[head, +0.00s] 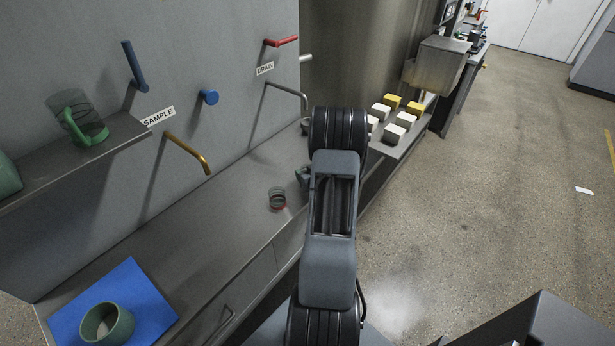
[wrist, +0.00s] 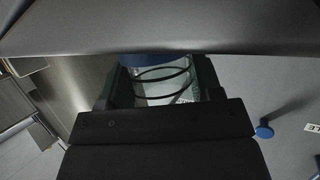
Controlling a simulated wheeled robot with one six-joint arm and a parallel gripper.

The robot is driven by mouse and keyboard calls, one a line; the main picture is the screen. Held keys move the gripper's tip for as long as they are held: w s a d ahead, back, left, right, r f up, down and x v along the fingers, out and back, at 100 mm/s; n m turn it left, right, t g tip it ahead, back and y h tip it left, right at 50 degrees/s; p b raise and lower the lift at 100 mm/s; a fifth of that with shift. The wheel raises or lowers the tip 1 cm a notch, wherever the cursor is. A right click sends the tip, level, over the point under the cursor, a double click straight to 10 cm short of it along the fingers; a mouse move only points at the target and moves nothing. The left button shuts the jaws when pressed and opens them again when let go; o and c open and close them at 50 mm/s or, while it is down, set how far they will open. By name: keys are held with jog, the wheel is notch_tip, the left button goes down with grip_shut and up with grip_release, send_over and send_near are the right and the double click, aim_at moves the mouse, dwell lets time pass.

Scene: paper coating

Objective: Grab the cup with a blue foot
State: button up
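The blue-footed cup (wrist: 165,88) is clear with dark rings and shows between my gripper's fingers (wrist: 165,90) in the wrist view. Its blue foot (wrist: 145,60) is at the grey surface along the top of that view, which appears upside down. One finger is on each side, close against the cup. Whether they grip it or only flank it I cannot tell. In the head view, my arm hides this cup and most of the gripper.
A clear cup with a green foot and handle (head: 82,122) stands on the left shelf (head: 120,131). A green cup (head: 108,322) stands on a blue mat (head: 145,290). Taps (head: 188,152) jut from the wall. White and yellow blocks (head: 393,132) lie beyond my arm.

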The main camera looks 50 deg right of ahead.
jog(key=c, duration=0.5)
jog(key=shift+r, duration=0.1)
jog(key=shift+r, duration=0.25)
notch_tip(320, 180, up, 2)
jog(key=shift+r, duration=0.1)
jog(key=s+a+r+b, duration=0.2)
jog(key=s+r, duration=0.1)
jog(key=s+a+r+b, duration=0.2)
jog(key=s+a+r, duration=0.1)
jog(key=s, duration=0.1)
jog(key=s+a+r+b, duration=0.2)
jog(key=s+a+r, duration=0.1)
jog(key=s+r, duration=0.1)
jog(key=shift+a+b, duration=0.25)
jog(key=shift+b, duration=0.15)
